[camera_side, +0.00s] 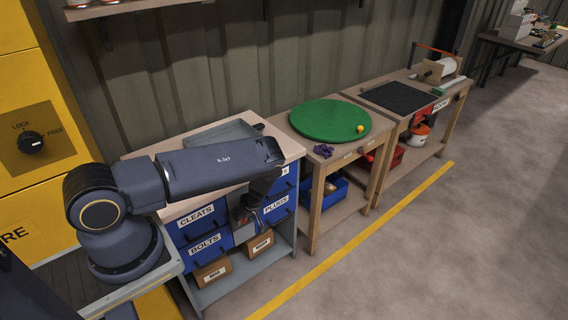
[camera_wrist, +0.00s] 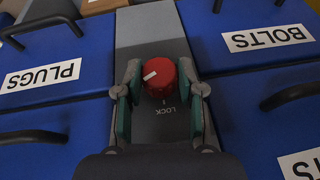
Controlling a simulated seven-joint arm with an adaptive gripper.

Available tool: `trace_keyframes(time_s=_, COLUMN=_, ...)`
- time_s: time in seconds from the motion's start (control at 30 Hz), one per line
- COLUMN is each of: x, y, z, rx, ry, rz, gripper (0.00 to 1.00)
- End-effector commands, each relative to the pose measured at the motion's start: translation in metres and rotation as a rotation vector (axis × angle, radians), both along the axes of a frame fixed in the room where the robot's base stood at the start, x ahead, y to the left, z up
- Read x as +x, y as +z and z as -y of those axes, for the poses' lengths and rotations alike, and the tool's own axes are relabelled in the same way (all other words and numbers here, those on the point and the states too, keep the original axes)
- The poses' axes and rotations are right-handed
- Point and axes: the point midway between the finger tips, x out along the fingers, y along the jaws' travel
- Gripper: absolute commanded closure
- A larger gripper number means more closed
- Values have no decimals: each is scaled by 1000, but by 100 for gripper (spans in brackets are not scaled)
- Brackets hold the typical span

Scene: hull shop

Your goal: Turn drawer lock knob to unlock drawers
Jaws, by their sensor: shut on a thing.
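A red lock knob (camera_wrist: 160,78) with a white pointer mark sits on a grey plate (camera_wrist: 152,30) between the blue drawers. The word LOCK is printed on the plate beside the knob, upside down in the wrist view. The pointer mark lies slanted, toward the left. My gripper (camera_wrist: 160,84) has its two fingers on either side of the knob, shut on it. The blue drawers labelled PLUGS (camera_wrist: 50,70) and BOLTS (camera_wrist: 260,45) look closed.
Black drawer handles (camera_wrist: 295,95) stick out near my fingers. A grey tray (camera_side: 215,138) lies on the bench top. Cardboard boxes (camera_side: 212,274) stand on the shelf below. Floor in front is clear.

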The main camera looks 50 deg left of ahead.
Motion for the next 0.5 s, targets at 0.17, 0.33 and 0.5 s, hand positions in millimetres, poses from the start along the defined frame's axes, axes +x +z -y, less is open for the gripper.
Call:
trace_keyframes(time_s=0.17, x=5, y=-1, z=-1, rx=4, ry=-7, rz=-159, gripper=97)
trace_keyframes(time_s=0.33, x=6, y=-1, z=-1, rx=2, ry=-2, rz=-267, gripper=97)
trace_keyframes(time_s=0.5, x=6, y=-1, z=-1, rx=2, ry=-1, rz=-342, gripper=97)
